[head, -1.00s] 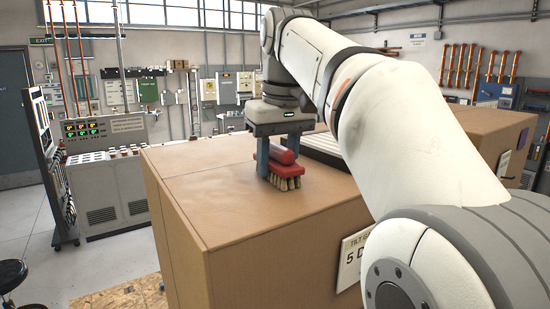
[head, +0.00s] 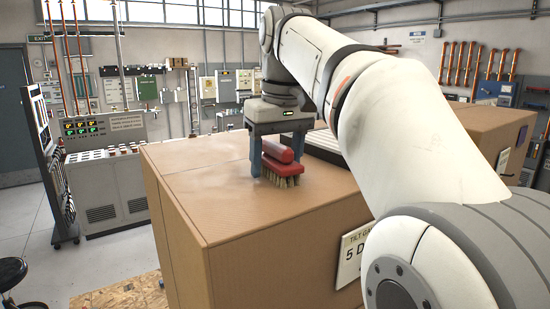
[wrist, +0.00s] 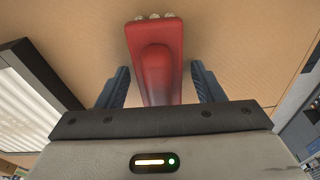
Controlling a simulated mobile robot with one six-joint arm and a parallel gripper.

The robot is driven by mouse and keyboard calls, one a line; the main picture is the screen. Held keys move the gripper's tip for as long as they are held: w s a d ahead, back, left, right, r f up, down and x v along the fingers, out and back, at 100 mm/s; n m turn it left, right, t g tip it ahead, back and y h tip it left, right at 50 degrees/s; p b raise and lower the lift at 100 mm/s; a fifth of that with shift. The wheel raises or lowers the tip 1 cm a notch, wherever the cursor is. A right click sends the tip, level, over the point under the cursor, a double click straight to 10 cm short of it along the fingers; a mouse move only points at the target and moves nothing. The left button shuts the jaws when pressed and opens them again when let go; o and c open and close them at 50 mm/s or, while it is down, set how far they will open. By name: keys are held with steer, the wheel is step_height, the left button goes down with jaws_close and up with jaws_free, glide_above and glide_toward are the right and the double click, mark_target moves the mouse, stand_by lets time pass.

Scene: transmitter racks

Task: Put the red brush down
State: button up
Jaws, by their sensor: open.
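The red brush (head: 284,168) rests bristles down on the top of the large brown box (head: 215,212). Its pale bristles touch the box top. My gripper (head: 279,172) is over the brush, its two blue fingers on either side of the handle. In the wrist view the brush (wrist: 155,62) lies between the fingers of my gripper (wrist: 154,90), with a gap on both sides. The fingers are open and do not hold it. Part of the brush is hidden behind the gripper body in the wrist view.
A light ribbed panel (head: 325,144) lies on the box just behind the brush; it also shows at left in the wrist view (wrist: 25,100). A brown box (head: 480,125) stands at the right. The box top left of the brush is clear.

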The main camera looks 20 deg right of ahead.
mark_target(279, 144)
steer(key=r, duration=0.2)
steer(key=s+r, duration=0.1)
steer(key=r, duration=0.4)
steer(key=shift+s+d+r, duration=0.15)
steer(key=shift+d+r, duration=0.05)
steer(key=shift+r, duration=0.2)
